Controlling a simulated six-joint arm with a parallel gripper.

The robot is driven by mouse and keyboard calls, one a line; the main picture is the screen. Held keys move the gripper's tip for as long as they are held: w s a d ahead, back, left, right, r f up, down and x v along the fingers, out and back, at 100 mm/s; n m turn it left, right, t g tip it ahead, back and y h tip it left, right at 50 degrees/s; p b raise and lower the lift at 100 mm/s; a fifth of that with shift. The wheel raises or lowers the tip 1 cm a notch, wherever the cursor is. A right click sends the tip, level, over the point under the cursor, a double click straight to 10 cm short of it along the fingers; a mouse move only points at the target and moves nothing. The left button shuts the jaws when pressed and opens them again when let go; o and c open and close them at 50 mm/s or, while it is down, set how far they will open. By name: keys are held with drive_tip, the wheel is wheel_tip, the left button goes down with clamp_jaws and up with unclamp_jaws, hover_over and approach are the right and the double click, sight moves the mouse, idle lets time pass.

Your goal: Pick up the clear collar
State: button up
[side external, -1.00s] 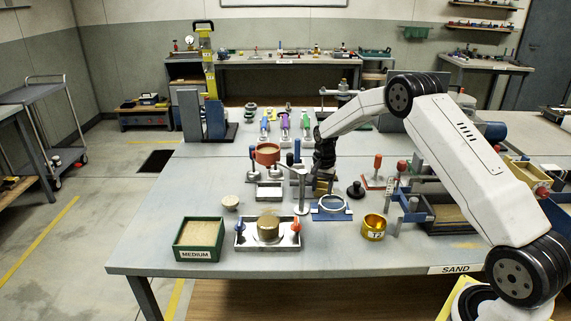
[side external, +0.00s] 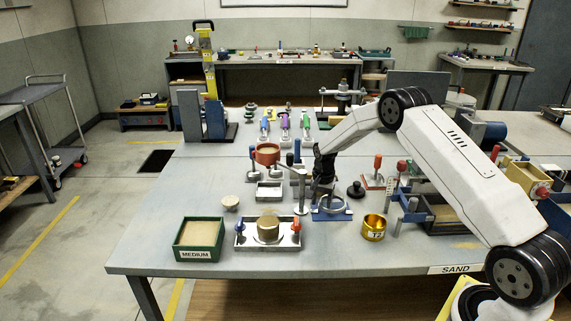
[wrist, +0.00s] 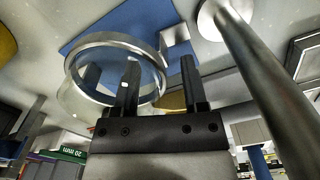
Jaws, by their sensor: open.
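The clear collar is a see-through ring with a bright rim (wrist: 110,37), lying on a blue stand (side external: 341,215) near the front middle of the bench. In the side view my gripper (side external: 323,192) hangs low over the stand and hides much of the collar. In the wrist view my gripper (wrist: 159,62) is open. Its left finger overlaps the ring's opening and its right finger lies outside the ring, so the near right wall appears between them. I cannot tell whether the fingertips are below the rim or whether they touch it.
A grey post (side external: 302,193) stands close left of my gripper; it is large at the right in the wrist view (wrist: 262,85). A metal tray (side external: 246,239) and a gold cup (side external: 374,228) are nearby. Bare bench lies in front.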

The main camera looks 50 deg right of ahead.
clamp_jaws()
drive_tip(key=shift+r, duration=0.15)
idle(0.4)
drive_tip(key=shift+r, duration=0.9)
drive_tip(key=s+a+r, duration=0.2)
drive_tip(key=s+r, duration=0.3)
drive_tip(key=s, duration=0.1)
drive_tip(key=s+a+r, duration=0.2)
drive_tip(key=s+r, duration=0.4)
drive_tip(key=s, duration=0.1)
drive_tip(key=shift+s+a, duration=0.15)
drive_tip(key=shift+a, duration=0.1)
